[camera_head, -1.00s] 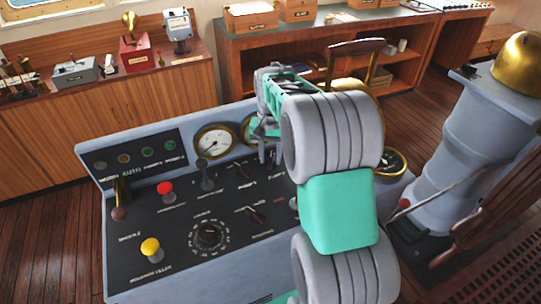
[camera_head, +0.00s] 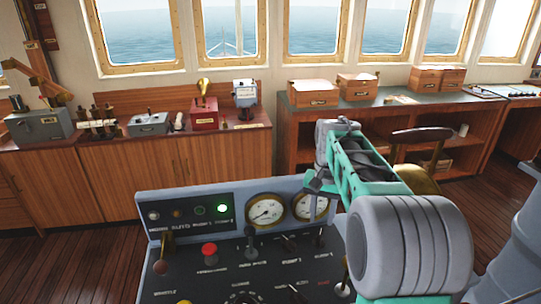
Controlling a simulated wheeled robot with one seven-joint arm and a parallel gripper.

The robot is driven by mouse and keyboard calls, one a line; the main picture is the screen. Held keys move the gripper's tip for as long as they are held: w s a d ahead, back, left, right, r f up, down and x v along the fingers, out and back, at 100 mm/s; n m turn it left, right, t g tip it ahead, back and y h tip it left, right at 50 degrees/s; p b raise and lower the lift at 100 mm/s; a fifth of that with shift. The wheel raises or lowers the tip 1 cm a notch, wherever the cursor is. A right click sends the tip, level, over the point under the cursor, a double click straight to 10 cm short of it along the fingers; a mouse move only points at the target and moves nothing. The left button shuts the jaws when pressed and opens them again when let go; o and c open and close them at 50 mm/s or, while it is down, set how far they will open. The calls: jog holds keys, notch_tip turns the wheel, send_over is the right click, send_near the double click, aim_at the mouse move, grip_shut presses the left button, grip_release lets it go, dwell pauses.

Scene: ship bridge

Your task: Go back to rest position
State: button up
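My arm rises over the right part of a grey control console (camera_head: 160,197). Its teal and grey links cover much of the panel's right side. My gripper (camera_head: 315,187) hangs near the right gauge, small and partly hidden by my arm. I cannot tell whether its fingers are open or shut, and I see nothing held in it. The console carries a red knob (camera_head: 209,250), a lever (camera_head: 165,250) at the left, small black levers and a left gauge (camera_head: 266,210). The rightmost indicator lamp (camera_head: 222,209) glows bright green.
A wooden cabinet (camera_head: 120,183) with small instruments stands behind the console. A shelf desk (camera_head: 291,135) with wooden boxes (camera_head: 313,93) stands at the back right. A grey pedestal (camera_head: 515,250) stands at the right edge. Bare plank floor (camera_head: 60,255) lies left of the console.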

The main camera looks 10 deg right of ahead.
jog(key=s+a+f+n+t, duration=0.1)
jog(key=s+a+n, duration=0.1)
jog(key=s, duration=0.4)
jog(key=s+a+f+n+t, duration=0.1)
jog(key=s+a+n, duration=0.1)
jog(key=s+a, duration=0.3)
jog(key=s+a+f+n+t, duration=0.1)
jog(key=s+a, duration=0.3)
jog(key=s, duration=0.4)
jog(key=shift+a+n+t, duration=0.2)
jog(key=shift+n+t, duration=0.1)
jog(key=shift+n, duration=0.3)
jog(key=shift+f, duration=0.1)
